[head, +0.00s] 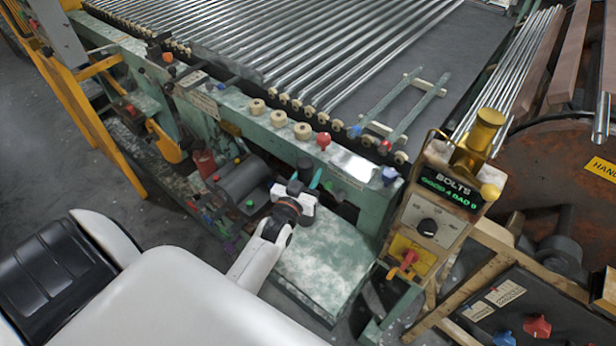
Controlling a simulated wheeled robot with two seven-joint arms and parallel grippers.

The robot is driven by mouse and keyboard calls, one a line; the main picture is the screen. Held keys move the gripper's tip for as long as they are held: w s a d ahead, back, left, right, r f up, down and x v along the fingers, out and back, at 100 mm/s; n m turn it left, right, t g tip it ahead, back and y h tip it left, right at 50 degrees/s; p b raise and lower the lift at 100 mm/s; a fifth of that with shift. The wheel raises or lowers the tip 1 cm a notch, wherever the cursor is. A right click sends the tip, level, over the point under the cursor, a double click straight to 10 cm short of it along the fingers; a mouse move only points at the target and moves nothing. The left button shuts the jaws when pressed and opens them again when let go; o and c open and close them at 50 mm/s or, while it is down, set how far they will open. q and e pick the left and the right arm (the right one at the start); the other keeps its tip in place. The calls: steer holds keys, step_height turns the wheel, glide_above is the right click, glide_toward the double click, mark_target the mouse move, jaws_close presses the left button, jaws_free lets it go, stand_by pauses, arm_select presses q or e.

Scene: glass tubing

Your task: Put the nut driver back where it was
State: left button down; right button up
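One gripper of mine (304,185), which I take to be the right one, is over the front of the green machine, above its pale, worn lower plate (325,262). Teal parts show on both sides of its tip, with a dark cylinder (305,164) just between or behind them. I cannot tell whether the gripper holds this cylinder or whether its fingers are apart. I cannot pick out the nut driver for certain. My other gripper is not in view.
Glass tubes (300,45) cover the machine bed. A yellow frame (85,100) stands at left. A dark panel (520,310) with coloured knobs is at lower right.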

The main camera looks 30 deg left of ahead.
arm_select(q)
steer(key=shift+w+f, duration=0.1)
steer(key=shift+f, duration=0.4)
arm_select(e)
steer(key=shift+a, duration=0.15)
